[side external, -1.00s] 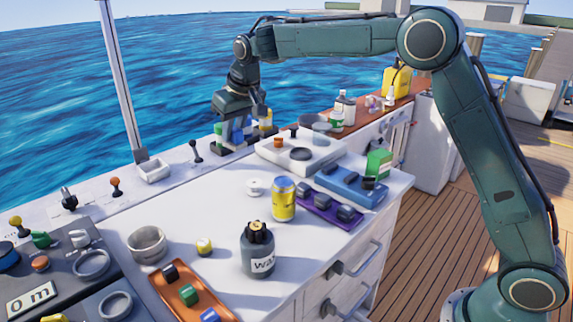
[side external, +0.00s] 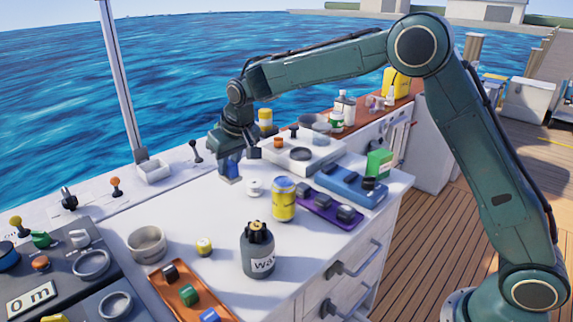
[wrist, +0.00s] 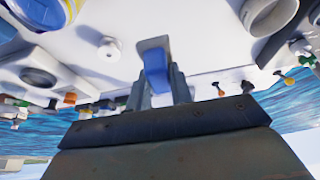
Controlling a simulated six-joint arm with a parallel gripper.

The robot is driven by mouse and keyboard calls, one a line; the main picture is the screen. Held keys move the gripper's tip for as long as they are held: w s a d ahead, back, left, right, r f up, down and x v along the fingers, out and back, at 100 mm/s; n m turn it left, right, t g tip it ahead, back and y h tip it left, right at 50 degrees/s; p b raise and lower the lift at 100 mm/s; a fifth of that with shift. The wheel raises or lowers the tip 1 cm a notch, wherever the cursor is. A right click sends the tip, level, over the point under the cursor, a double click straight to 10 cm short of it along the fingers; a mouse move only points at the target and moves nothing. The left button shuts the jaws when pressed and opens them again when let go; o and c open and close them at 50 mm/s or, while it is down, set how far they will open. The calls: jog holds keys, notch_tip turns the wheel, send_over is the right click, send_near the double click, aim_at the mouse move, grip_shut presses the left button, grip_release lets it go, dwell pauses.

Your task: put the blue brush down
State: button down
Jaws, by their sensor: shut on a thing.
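The blue brush (side external: 230,169) is upright in my gripper (side external: 236,154), with its pale end pointing down. It is over the bare back part of the white counter, left of the small white knob. Whether its lower end touches the counter I cannot tell. In the wrist view the blue brush (wrist: 156,66) sits between the two grey fingers of my gripper (wrist: 160,88), which are shut on it.
The white knob (side external: 254,187) is close on the right, with a yellow can (side external: 284,200) beyond it. A white panel (side external: 303,155) stands behind right. A grey jar (side external: 257,252) and metal cup (side external: 147,244) are nearer. Bare white counter (side external: 200,212) lies in front.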

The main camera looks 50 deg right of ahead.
aim_at(241, 178)
jog(key=shift+f, duration=6.35)
jog(key=shift+f, duration=0.15)
jog(key=c, duration=1.3)
grip_release()
jog(key=shift+o, duration=0.2)
jog(key=v, duration=1.1)
jog(key=shift+s+r, duration=0.2)
jog(key=shift+r, duration=0.45)
